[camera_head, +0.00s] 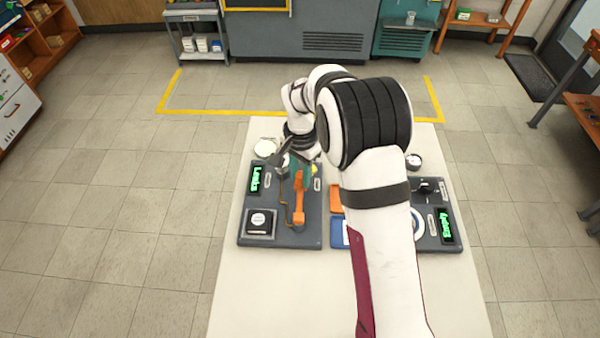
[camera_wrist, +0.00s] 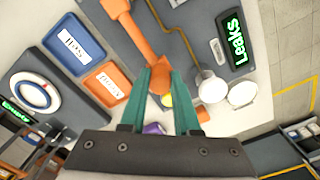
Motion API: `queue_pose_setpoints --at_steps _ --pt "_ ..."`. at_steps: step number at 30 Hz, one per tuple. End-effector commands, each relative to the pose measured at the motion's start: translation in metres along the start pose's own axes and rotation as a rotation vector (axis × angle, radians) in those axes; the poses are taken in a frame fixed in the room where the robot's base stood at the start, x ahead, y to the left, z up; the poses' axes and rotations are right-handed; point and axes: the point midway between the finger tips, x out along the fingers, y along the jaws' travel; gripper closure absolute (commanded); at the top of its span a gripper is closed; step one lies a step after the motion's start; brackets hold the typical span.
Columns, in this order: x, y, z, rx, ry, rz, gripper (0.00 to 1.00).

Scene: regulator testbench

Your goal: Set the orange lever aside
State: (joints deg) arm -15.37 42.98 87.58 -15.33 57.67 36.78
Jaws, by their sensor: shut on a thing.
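The orange lever (camera_head: 298,212) is at the right part of the left dark panel (camera_head: 280,236) in the head view. It runs from a wide lower end up toward my gripper (camera_head: 302,173). In the wrist view the lever (camera_wrist: 138,40) comes in from the top, and its end sits between the green fingers of my gripper (camera_wrist: 168,92). My gripper is shut on that end. The fingers hide part of the grip. I cannot tell whether the lever is still joined to the panel.
The right panel has an "Empty" display (camera_head: 446,226). The front of the white table (camera_head: 270,295) is clear.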

Motion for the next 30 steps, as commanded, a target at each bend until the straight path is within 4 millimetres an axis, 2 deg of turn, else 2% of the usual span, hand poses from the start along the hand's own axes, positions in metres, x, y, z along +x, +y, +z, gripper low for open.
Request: queue_pose_setpoints --at_steps 3,4,8,17,20,23,30 --pt "0.0 0.001 -0.002 0.001 0.002 0.001 1.0" --pt "0.0 0.001 -0.002 0.001 0.002 0.001 0.64" --pt "0.0 0.001 -0.001 0.0 0.001 0.002 0.41" --pt "-0.001 0.001 -0.001 0.0 0.001 0.001 0.39" --pt "-0.009 0.0 -0.001 0.0 0.003 -0.001 0.39" --pt "-0.029 0.0 -0.001 0.0 0.004 -0.003 0.39" --pt "-0.102 0.0 -0.001 0.001 0.005 -0.003 0.39"
